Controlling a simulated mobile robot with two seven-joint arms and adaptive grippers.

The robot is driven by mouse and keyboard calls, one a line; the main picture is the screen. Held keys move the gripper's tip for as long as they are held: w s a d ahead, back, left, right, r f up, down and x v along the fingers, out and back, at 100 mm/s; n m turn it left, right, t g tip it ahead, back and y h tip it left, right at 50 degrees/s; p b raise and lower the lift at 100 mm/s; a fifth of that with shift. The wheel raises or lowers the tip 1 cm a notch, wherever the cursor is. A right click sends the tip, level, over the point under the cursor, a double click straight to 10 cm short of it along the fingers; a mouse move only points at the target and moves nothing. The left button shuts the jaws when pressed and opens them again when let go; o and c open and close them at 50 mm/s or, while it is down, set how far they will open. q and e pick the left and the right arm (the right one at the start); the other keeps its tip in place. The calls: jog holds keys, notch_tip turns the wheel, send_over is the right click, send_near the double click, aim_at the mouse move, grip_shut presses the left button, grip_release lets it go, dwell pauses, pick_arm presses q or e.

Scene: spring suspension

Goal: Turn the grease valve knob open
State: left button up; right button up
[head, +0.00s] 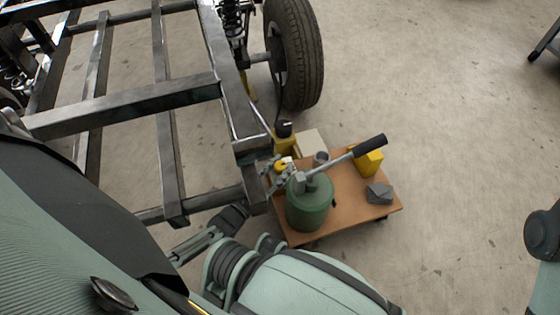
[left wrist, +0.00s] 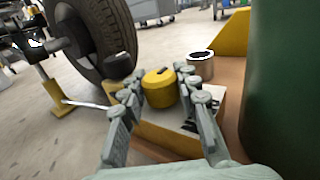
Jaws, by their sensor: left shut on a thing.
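The grease valve knob (left wrist: 160,88) is a round yellow cap with a dark mark on top, in the middle of the left wrist view. It shows small in the head view (head: 281,167), beside the green pump canister (head: 309,205). My left gripper (left wrist: 163,92) has one finger on each side of the knob and is shut on it. In the head view my left gripper (head: 279,175) is partly hidden by the canister and lever. My right gripper is not in view.
The canister stands on a wooden cart (head: 347,205) with a black-handled lever (head: 345,155) above it. A grey block (head: 379,194) and a yellow block (head: 368,162) are on the cart. The metal frame (head: 120,107) and tire (head: 300,55) are close by.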

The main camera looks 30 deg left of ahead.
pick_arm(q)
jog(key=shift+w+a+m+h, duration=0.1)
jog(key=shift+m+h, duration=0.5)
jog(key=shift+h, duration=0.1)
jog(key=shift+m+g+h, duration=0.6)
jog(key=shift+m+h, duration=0.3)
jog(key=shift+h, duration=0.6)
jog(key=o, duration=1.2)
jog(key=v, duration=1.2)
